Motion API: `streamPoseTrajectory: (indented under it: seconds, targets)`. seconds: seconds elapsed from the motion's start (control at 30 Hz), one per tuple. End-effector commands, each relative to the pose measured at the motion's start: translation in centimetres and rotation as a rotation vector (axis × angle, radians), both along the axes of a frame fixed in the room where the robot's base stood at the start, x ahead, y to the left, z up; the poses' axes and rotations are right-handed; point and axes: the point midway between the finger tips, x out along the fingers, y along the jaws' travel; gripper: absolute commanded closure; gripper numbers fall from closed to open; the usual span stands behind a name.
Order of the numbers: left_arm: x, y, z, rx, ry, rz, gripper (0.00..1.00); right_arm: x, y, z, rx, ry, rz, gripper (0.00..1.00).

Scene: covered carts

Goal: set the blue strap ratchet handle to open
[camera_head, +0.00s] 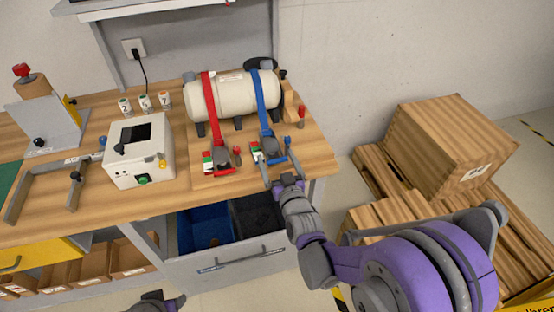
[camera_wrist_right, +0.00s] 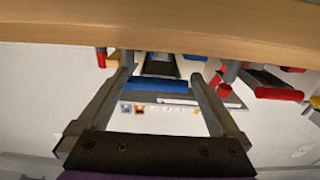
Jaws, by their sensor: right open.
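The blue strap (camera_head: 261,92) runs over a cream tank (camera_head: 230,95) down to its ratchet (camera_head: 268,148) on the wooden bench. The ratchet's blue handle bar (camera_head: 277,160) lies at the near end, low over the bench; its exact angle is hard to tell. In the right wrist view the blue bar (camera_wrist_right: 156,85) spans the gap between my fingers. My right gripper (camera_head: 277,174) is open at the bench's front edge, right by the bar, and not closed on it. A dark part of my left arm (camera_head: 158,302) shows at the bottom edge; its fingers are not clear.
A red strap (camera_head: 208,105) with a red-handled ratchet (camera_head: 222,158) sits just left of the blue one. A white box (camera_head: 139,160) stands farther left. A wooden block (camera_head: 290,100) and red peg (camera_head: 301,115) are at the right. Below is an open drawer (camera_head: 230,258).

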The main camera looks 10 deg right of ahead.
Motion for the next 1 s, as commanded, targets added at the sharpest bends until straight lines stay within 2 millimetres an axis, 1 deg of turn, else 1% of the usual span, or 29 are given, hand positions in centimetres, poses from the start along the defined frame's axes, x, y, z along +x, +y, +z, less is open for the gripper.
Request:
streamPoseTrajectory:
  seconds: [0.13,0.17,0.2,0.27,0.3,0.37,0.4,0.47,0.5,0.7,1.0]
  targets:
    - [0.0,0.0,-0.01,0.0,0.0,0.0,0.5,-0.02,0.0,-0.01,0.0,0.0,0.0,0.0]
    - [0.0,0.0,-0.01,0.0,0.0,0.0,0.5,-0.02,0.0,0.0,0.0,0.0,0.0,0.04]
    - [0.0,0.0,-0.01,0.0,0.0,0.0,0.5,-0.02,0.0,0.0,0.0,0.0,0.0,0.11]
    - [0.0,0.0,-0.01,0.0,0.0,0.0,0.5,-0.03,0.0,0.0,0.0,0.0,0.0,0.22]
    - [0.0,0.0,-0.01,0.0,0.0,0.0,0.5,-0.03,0.0,0.0,0.0,0.0,0.0,0.29]
    - [0.0,0.0,-0.01,0.0,0.0,0.0,0.5,-0.03,0.0,0.0,0.0,0.0,0.0,0.4]
    - [0.0,0.0,-0.01,0.0,0.0,0.0,0.5,-0.03,0.0,0.0,0.0,0.0,0.0,0.47]
    - [0.0,0.0,-0.01,0.0,0.0,0.0,0.5,-0.04,0.01,0.0,0.0,0.0,0.0,0.58]
    - [0.0,0.0,-0.01,0.0,0.0,0.0,0.5,-0.04,0.01,0.0,0.0,0.0,0.0,0.65]
    - [0.0,0.0,-0.01,0.0,0.0,0.0,0.5,-0.04,0.01,0.0,-0.001,0.0,0.0,1.0]
    - [-0.07,0.0,-0.45,0.0,0.002,0.0,0.5,0.04,-0.08,0.05,0.0,0.013,-0.004,1.0]
